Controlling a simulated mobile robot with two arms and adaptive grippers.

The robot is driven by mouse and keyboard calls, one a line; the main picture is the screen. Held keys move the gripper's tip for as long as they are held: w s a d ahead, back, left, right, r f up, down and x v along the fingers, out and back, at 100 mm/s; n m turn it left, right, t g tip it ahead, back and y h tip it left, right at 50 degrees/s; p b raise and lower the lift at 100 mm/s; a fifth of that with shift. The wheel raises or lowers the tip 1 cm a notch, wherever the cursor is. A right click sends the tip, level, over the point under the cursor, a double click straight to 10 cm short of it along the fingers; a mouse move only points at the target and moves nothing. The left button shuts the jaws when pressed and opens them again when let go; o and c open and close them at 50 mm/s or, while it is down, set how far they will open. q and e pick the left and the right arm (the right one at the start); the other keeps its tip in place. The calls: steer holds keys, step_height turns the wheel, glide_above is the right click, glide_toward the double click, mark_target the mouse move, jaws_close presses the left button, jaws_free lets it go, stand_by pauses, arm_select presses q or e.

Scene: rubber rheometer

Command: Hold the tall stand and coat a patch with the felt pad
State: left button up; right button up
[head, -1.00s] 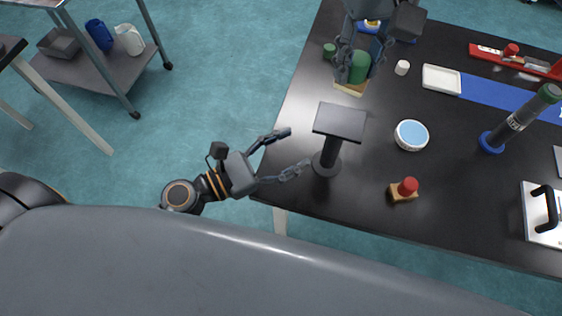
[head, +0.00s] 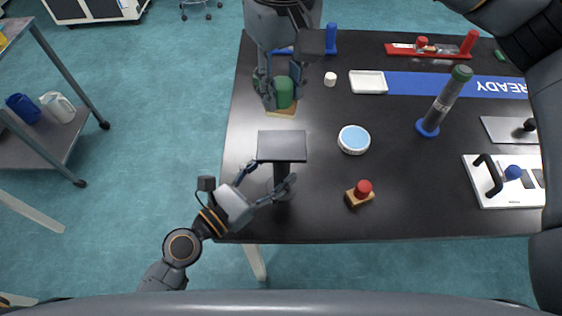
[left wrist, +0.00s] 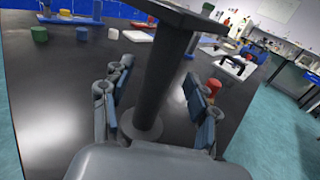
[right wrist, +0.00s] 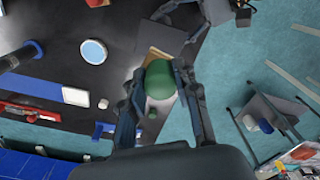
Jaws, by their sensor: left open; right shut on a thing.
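The tall stand (head: 282,147) is black, with a flat square top on a post, upright near the table's left front edge. My left gripper (head: 268,181) is open, with its fingers on either side of the post; in the left wrist view the post (left wrist: 160,85) rises between them with gaps visible. The felt pad (head: 282,111) has a tan base and a green handle, and is beyond the stand. My right gripper (head: 282,98) is shut on its green handle (right wrist: 160,80). I cannot tell whether the pad touches the table. No separate patch is distinguishable on the stand's top.
A white dish with light blue contents (head: 353,140) and a red-knobbed wooden block (head: 360,193) are right of the stand. A dark cylinder on a blue base (head: 444,102), a white tray (head: 368,82) and a small white cylinder (head: 330,79) are farther off. Table between them is clear.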

arm_select(q)
steer(key=shift+x, duration=1.3)
steer(key=shift+c, duration=0.5)
jaws_close()
